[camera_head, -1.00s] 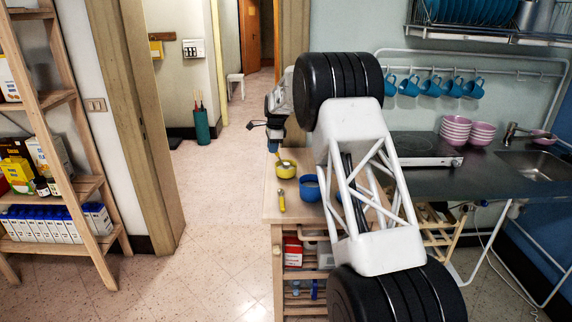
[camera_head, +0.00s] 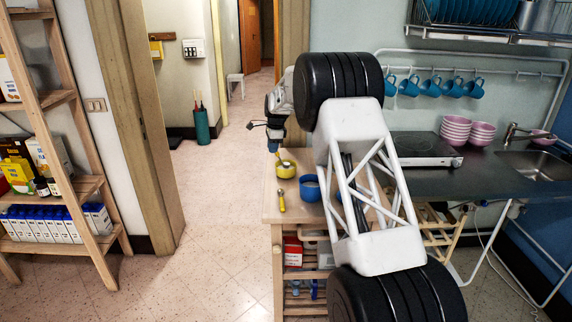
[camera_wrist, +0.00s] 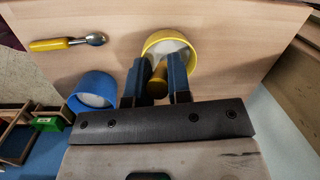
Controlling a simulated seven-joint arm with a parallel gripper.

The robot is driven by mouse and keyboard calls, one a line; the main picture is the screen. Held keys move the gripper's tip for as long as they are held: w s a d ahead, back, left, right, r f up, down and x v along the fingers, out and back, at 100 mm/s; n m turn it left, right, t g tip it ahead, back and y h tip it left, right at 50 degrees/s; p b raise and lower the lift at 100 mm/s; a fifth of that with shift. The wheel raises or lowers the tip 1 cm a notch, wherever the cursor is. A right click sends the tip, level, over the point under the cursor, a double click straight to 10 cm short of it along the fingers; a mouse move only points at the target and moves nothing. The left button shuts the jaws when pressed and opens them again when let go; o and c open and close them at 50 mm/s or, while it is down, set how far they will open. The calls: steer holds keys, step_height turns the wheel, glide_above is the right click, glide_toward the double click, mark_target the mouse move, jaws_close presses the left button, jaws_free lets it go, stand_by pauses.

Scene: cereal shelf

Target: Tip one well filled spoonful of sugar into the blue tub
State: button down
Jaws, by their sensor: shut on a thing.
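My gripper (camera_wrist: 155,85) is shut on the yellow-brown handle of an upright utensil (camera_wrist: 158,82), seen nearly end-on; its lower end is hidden. The gripper is over the near edge of a yellow bowl (camera_wrist: 149,44) with white contents. In the head view, the yellow bowl (camera_head: 286,171) stands just below the gripper (camera_head: 276,149), and a thin part of the utensil reaches down to it. The blue tub (camera_wrist: 92,82) stands left of the gripper in the wrist view, with pale contents inside. The blue tub (camera_head: 310,190) is also in the head view.
A yellow-handled metal spoon or scoop (camera_wrist: 62,44) lies on the wooden table (camera_wrist: 120,22), left of the yellow bowl in the wrist view. In the head view, a hob (camera_head: 422,146) and pink bowls (camera_head: 456,129) are on the dark counter to the right.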

steer(key=shift+s+a+f+h, duration=0.2)
steer(key=shift+a+f+h, duration=0.1)
steer(key=shift+a+h, duration=0.3)
stand_by(0.6)
steer(key=shift+r, duration=4.05)
steer(key=shift+s+d, duration=0.1)
